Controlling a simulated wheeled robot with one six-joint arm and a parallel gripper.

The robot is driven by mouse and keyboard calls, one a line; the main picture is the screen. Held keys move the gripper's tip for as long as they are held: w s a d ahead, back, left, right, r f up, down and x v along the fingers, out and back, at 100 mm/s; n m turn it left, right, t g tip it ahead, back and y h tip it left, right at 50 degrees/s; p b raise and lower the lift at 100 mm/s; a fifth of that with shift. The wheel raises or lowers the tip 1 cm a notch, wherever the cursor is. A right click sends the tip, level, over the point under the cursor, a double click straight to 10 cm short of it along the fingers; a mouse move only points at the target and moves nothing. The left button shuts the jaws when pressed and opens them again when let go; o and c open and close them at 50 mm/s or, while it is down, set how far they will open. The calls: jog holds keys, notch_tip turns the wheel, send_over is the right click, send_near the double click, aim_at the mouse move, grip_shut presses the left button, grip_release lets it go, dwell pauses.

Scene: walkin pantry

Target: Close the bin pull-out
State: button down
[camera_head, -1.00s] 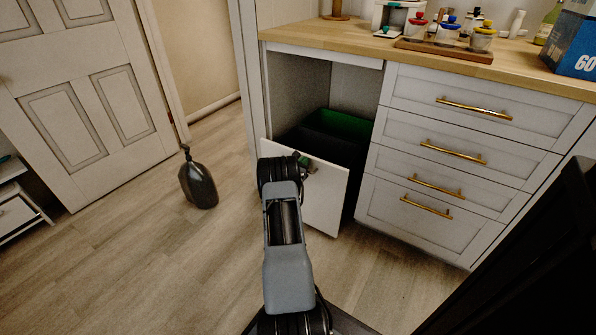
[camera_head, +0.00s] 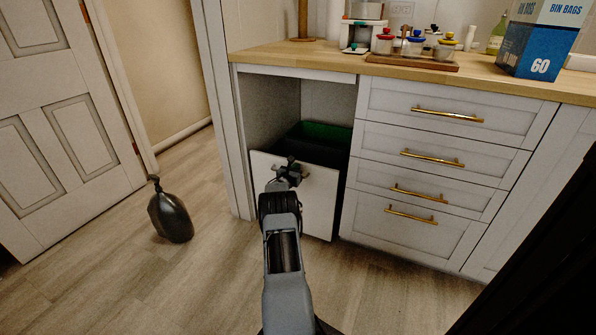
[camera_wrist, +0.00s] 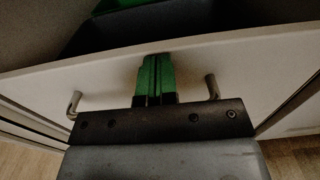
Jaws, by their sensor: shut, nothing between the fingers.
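The bin pull-out has a white front panel (camera_head: 322,205) that stands out from the cabinet, partly open. Behind it are a dark bin (camera_head: 318,151) and a green bin (camera_head: 330,134) inside the cabinet opening. My gripper (camera_head: 290,165) is at the upper part of the panel, and the arm hides part of the front. In the wrist view my gripper (camera_wrist: 155,75) has its green fingers together, with nothing between them, close against the panel (camera_wrist: 225,65). The ends of a metal handle (camera_wrist: 212,86) show on both sides of the fingers; its middle is hidden.
A drawer stack (camera_head: 440,155) with brass handles stands closed to the right. A dark bottle (camera_head: 170,217) stands on the floor at left, near a white door (camera_head: 60,120). The wooden counter (camera_head: 480,82) holds jars and a blue box (camera_head: 537,45). Floor between bottle and cabinet is clear.

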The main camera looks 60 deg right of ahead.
jog(key=shift+s+d+r, duration=0.1)
jog(key=shift+d+r, duration=0.2)
jog(key=shift+r, duration=0.15)
jog(key=s+a+p, duration=0.2)
jog(key=a+p, duration=0.5)
jog(key=a, duration=0.7)
jog(key=shift+a+f, duration=0.2)
jog(key=shift+f, duration=0.25)
